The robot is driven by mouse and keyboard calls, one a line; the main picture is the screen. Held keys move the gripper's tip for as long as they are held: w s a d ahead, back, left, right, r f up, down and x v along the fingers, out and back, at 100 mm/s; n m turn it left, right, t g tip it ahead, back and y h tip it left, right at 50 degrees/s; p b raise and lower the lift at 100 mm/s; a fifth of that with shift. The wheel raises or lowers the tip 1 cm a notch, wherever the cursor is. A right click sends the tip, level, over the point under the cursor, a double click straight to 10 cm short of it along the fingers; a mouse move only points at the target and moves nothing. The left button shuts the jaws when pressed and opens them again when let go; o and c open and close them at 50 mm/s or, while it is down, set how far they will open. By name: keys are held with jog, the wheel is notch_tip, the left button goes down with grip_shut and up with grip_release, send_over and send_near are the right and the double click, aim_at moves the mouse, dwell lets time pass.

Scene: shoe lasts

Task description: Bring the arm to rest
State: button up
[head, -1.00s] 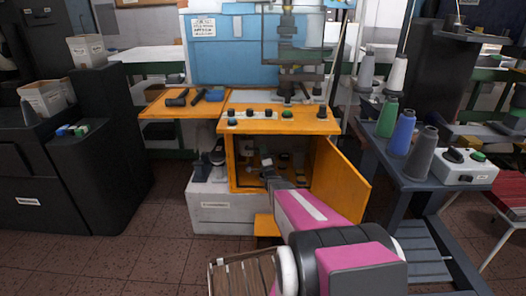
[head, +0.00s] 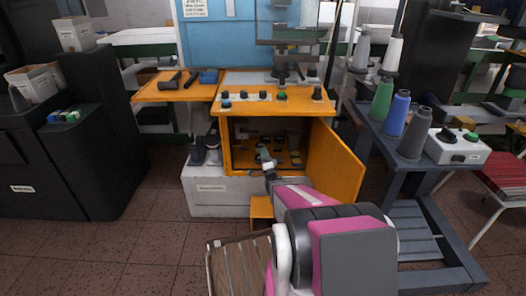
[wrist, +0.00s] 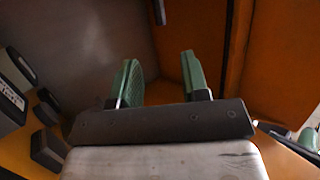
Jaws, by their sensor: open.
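My gripper (head: 267,161) is at the open front of the orange cabinet (head: 225,150), at the end of my pink and grey arm. In the wrist view its two green fingers (wrist: 162,78) stand apart with nothing between them. The wrist view looks into an orange and grey-brown space. Dark blocks (wrist: 47,150) lie to the left of the fingers, one with a white label, apart from them. The cabinet door (head: 335,162) stands open to the right of my arm. My forearm hides part of the cabinet's lower front.
Small dark items (head: 295,154) lie inside the cabinet. A grey rack (head: 415,180) with thread cones (head: 394,113) and a white switch box (head: 456,147) stands at right. A slatted wooden piece (head: 235,265) is at front. The floor at left (head: 120,255) is clear.

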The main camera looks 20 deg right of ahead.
jog(key=s+a+r+n+g+h, duration=0.1)
jog(key=s+a+n+g, duration=0.2)
jog(key=s+g, duration=0.4)
jog(key=s+a+r+n+g+h, duration=0.1)
jog(key=s+a+n+g, duration=0.2)
jog(key=s+n+g, duration=0.3)
jog(key=s+a+r+n+g+h, duration=0.1)
jog(key=s+a+n+g, duration=0.2)
jog(key=s+g, duration=0.7)
jog(key=n+g, duration=0.1)
jog(key=g, duration=0.2)
jog(key=shift+n, duration=0.3)
jog(key=shift+a, duration=0.15)
